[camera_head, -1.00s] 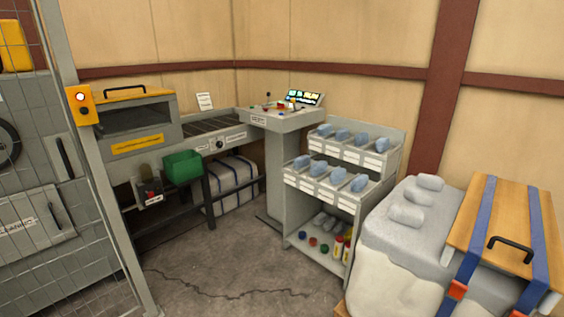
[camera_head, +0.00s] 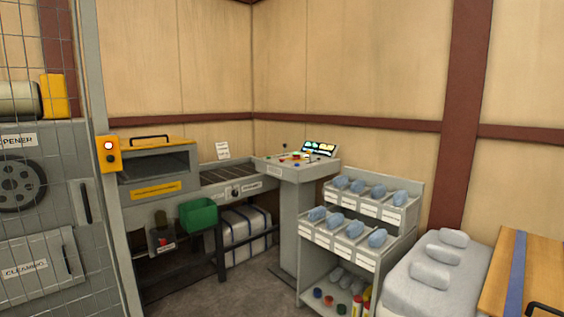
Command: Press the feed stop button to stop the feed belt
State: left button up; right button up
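The feed belt (camera_head: 222,173) is a dark slatted strip on a grey frame, running from a grey hooded machine (camera_head: 155,167) to a control console (camera_head: 297,200). The console top carries small coloured controls, including red and blue ones, and a lit display (camera_head: 319,148). A grey box with a red button (camera_head: 165,241) hangs below the belt's front side. A yellow box with a glowing button (camera_head: 108,146) is on the fence post. I cannot read which button is the feed stop. Neither of my grippers shows.
A mesh fence (camera_head: 45,200) and its post stand at the left. A green bin (camera_head: 198,215) hangs on the belt frame. A rack (camera_head: 310,284) of blue-grey rolls stands right of the console, with a pale stack (camera_head: 405,293) further right. Some floor (camera_head: 245,288) is clear before the belt.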

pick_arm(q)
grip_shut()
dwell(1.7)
